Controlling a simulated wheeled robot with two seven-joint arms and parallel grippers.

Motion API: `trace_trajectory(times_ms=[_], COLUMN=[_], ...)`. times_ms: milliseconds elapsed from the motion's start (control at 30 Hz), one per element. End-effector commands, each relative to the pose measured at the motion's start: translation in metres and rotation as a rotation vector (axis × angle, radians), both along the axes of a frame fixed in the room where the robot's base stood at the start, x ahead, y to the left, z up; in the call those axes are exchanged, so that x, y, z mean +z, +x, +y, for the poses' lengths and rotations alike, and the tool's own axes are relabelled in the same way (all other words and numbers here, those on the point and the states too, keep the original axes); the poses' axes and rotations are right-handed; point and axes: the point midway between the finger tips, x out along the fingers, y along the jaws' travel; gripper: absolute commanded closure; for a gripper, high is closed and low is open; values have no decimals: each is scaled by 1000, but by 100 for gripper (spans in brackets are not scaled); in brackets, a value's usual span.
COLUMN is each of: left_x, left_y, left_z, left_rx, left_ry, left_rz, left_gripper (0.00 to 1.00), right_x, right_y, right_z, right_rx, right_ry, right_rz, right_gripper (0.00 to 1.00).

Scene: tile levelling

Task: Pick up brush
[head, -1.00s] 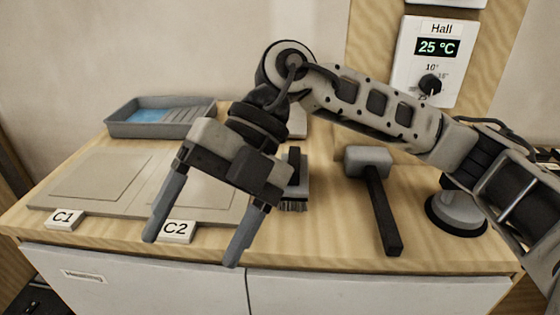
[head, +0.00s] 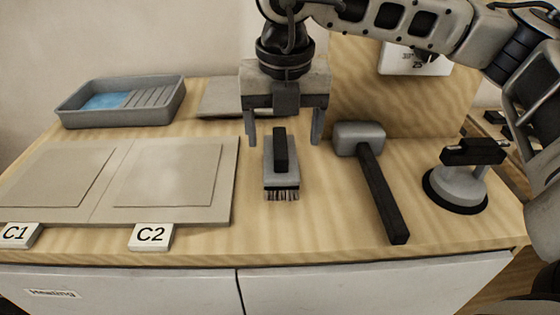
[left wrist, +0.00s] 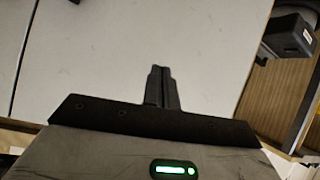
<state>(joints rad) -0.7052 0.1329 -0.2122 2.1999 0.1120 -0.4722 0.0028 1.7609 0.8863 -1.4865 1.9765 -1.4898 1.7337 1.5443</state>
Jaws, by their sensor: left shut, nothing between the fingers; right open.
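The brush (head: 281,172) lies on the wooden worktop in the head view, with a grey body, a black handle on top and dark bristles at its near end. My right gripper (head: 284,138) is open, pointing down over the far end of the brush, with one finger on each side. I cannot tell whether the fingers touch the brush or the worktop. My left gripper (left wrist: 162,72) shows only in the left wrist view, shut and empty in front of a pale surface.
A mallet (head: 375,190) lies right of the brush, and a suction cup (head: 459,188) stands further right. Tiles (head: 228,180) with labels C1 and C2 (head: 151,235) lie to the left. A grey tray (head: 160,112) with blue contents sits behind them. Bare wood lies in front of the brush.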

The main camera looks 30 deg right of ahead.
Motion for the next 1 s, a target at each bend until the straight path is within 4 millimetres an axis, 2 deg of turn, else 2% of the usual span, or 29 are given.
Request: trace_trajectory(times_ms=[267,533,833,867,1000], left_x=[3,7,5,5,5], left_y=[2,3,3,3,3], left_z=[0,0,0,0,0], left_rx=[0,1,1,1,1], left_ry=[0,-2,-1,-1,-1], left_rz=[-5,-7,-4,-4,-4], left_gripper=[100,100,100,100,100], right_x=[-22,-59,-65,-65,-65], right_y=[3,10,11,11,11], right_z=[0,0,0,0,0], right_rx=[2,2,2,2,2], right_ry=[0,2,2,2,2], right_rz=[3,1,-1,-1,-1], right_gripper=[25,25,25,30,69])
